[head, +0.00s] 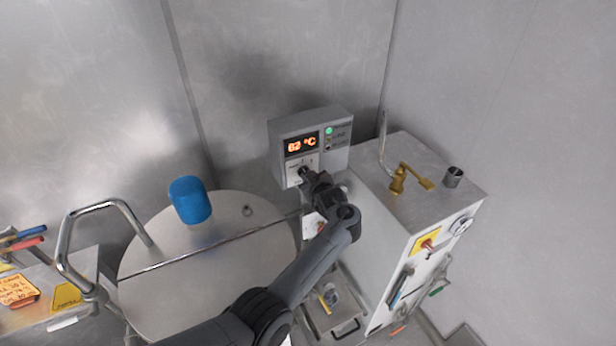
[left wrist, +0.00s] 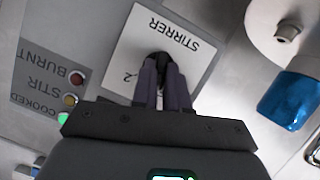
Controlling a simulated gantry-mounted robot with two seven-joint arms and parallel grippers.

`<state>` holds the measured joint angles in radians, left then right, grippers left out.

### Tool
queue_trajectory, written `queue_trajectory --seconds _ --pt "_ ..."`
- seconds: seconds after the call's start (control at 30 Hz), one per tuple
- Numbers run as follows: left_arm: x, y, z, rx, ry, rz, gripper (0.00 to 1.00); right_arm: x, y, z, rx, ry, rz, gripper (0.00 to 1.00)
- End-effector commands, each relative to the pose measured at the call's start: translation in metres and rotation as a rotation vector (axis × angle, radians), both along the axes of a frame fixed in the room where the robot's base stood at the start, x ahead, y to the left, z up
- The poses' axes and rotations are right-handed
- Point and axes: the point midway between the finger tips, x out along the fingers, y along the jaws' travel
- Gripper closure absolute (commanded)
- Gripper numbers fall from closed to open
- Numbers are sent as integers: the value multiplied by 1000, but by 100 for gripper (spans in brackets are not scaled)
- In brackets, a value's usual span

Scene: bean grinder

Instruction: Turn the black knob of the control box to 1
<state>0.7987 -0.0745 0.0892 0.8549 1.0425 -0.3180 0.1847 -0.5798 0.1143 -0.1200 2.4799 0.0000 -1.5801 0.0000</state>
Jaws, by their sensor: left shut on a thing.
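The grey control box (head: 279,142) is mounted at the back wall, with an orange display reading about 82 °C in the head view. Its white STIRRER label (left wrist: 140,32) appears upside down in the left wrist view, with a "2" visible left of the fingers. The black knob (left wrist: 161,57) sits on this label and is mostly hidden between my fingers. My left gripper (head: 305,173) is at the lower front of the box. It also shows in the left wrist view (left wrist: 162,72), with its fingers closed on the knob. I cannot read the knob's pointer. My right gripper is out of view.
A round metal lid (head: 160,260) with a blue cap (head: 190,200) lies left of the box. A white cabinet (head: 385,240) with a brass valve (head: 398,182) stands to the right. Signal lights (left wrist: 70,100) sit beside the STIRRER label. A bent metal handle (head: 75,235) rises at left.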

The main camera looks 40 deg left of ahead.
Motion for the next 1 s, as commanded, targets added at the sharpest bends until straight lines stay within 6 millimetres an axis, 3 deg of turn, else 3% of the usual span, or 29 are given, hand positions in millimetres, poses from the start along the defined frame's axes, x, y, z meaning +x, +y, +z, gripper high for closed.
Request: queue_trajectory --seconds 0.43,1.0 --pt "3 -1 0 110 229 0 100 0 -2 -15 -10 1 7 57" --pt "3 -1 1 129 269 0 100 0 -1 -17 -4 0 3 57"
